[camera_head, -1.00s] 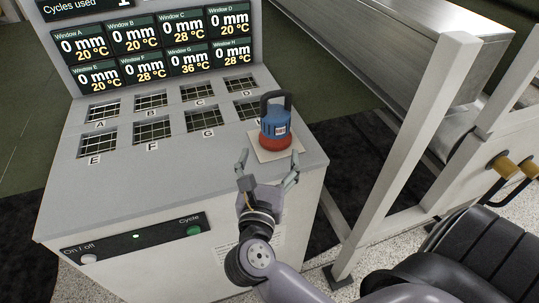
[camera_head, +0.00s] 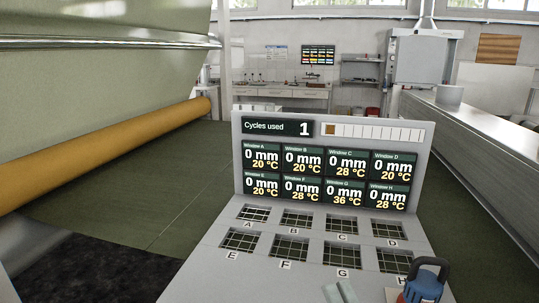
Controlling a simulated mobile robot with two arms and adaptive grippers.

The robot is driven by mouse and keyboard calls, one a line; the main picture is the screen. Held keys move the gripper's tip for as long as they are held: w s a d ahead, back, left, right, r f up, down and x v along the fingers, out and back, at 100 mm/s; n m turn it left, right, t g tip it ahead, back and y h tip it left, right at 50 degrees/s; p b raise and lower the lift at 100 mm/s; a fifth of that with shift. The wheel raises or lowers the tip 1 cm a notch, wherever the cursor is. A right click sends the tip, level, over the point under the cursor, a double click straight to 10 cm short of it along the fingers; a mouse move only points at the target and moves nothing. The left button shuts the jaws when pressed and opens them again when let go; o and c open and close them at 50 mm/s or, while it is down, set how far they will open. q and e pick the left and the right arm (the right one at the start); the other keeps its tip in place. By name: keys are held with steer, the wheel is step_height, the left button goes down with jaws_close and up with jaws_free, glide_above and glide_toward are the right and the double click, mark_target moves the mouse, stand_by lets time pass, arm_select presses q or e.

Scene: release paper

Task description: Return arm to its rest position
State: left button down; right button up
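The grey test console (camera_head: 205,265) stands in front of me, its upright display panel (camera_head: 330,175) reading "Cycles used 1" and 0 mm for windows A to H. The blue tool with a dark loop handle (camera_head: 424,288) stands at the console's lower right; its lower part is cut off by the frame edge. The tip of my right gripper (camera_head: 340,291) shows at the bottom edge, left of the tool and apart from it. Its opening cannot be told. My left gripper is not in view.
A large roll with an orange-brown tube (camera_head: 110,150) lies on the left. A long metal beam (camera_head: 480,130) runs along the right. Dark green floor (camera_head: 110,205) is clear left of the console. A bench (camera_head: 285,90) and shelves stand at the back.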

steer(key=s+a+f+n+g+y, duration=0.1)
steer(key=s+a+f+n+g, duration=0.1)
steer(key=f+n+g, duration=0.45)
steer(key=s+a+f+n+g+y, duration=0.15)
steer(key=f+n+g, duration=0.25)
steer(key=f+n, duration=0.4)
steer(key=s+d+f+n+g+h, duration=0.3)
steer(key=s+d+f+g+h, duration=0.55)
steer(key=s+d+f, duration=0.6)
step_height(320, 180, down, 24)
steer(key=f+p, duration=0.1)
steer(key=s+d+f+g+p, duration=0.1)
steer(key=s+d+f+g, duration=0.1)
steer(key=s+f, duration=1.3)
steer(key=shift+s+d+f+n, duration=0.2)
steer(key=shift+s+d+n, duration=0.25)
steer(key=shift+s, duration=0.65)
